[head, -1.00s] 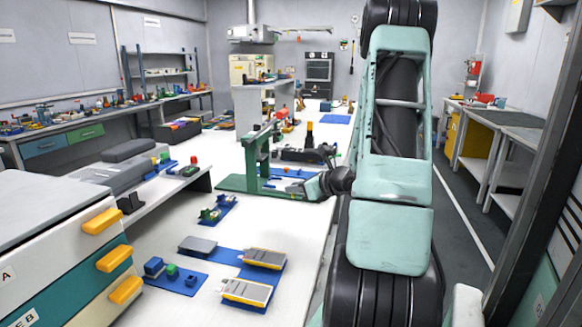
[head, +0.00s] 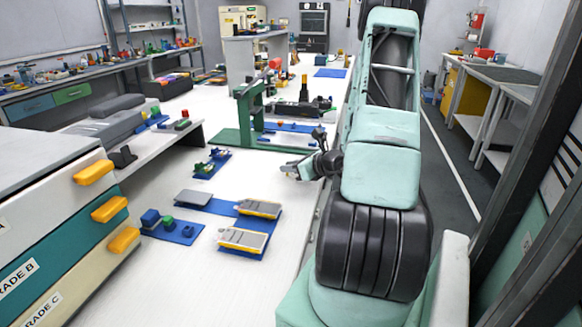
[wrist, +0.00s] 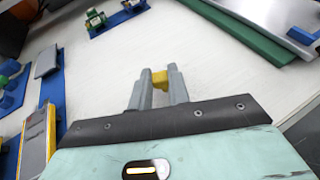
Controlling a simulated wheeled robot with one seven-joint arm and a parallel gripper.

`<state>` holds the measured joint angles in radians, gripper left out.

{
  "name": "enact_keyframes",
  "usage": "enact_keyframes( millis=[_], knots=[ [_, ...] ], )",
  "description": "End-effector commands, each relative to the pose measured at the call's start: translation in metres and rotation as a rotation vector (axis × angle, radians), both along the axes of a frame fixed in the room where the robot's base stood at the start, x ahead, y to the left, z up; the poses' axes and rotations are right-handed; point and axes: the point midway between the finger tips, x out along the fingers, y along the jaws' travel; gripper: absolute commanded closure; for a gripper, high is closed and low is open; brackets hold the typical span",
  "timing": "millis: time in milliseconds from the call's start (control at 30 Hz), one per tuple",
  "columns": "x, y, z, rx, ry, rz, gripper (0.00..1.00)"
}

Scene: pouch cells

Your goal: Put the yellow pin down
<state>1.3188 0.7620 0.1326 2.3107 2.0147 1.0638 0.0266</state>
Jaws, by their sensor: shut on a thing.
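My gripper (wrist: 160,84) is shut on the yellow pin (wrist: 160,77), which shows as a small yellow block between the two grey fingertips in the wrist view. White tabletop (wrist: 210,50) lies beyond the fingertips; I cannot tell how high the pin is above it. In the head view my gripper (head: 290,170) is over the white bench near its right side, in front of the green press. The pin is too small to make out there.
A green press (head: 245,115) on a green base stands behind my gripper. Blue mats with pouch cells (head: 258,208) and small blocks lie at the front left. A drawer cabinet (head: 65,235) stands at the left.

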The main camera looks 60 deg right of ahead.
Motion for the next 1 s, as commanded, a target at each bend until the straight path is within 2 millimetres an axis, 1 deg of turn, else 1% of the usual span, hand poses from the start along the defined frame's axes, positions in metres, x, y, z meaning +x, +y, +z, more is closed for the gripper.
enact_keyframes(
  millis=[67, 100, 133, 167, 433, 533, 567, 667, 900, 1000],
  knots=[
    [0.000, 0.000, -0.004, 0.000, 0.000, 0.000, 1.00],
    [0.000, 0.000, -0.003, 0.000, 0.000, 0.000, 0.74],
    [0.000, 0.000, -0.002, 0.000, 0.000, 0.000, 0.65],
    [0.000, 0.000, -0.002, 0.000, 0.000, 0.000, 0.60],
    [0.000, 0.000, -0.002, 0.000, 0.000, 0.000, 0.60],
    [0.000, 0.000, 0.003, 0.000, 0.000, 0.000, 0.60],
    [-0.003, 0.000, 0.003, 0.000, 0.001, -0.001, 0.60],
    [-0.017, 0.001, 0.008, -0.002, -0.001, -0.002, 0.60],
    [-0.065, 0.006, 0.028, -0.002, 0.001, -0.005, 0.60],
    [-0.082, 0.008, 0.035, -0.002, 0.000, -0.003, 0.60]
  ],
)
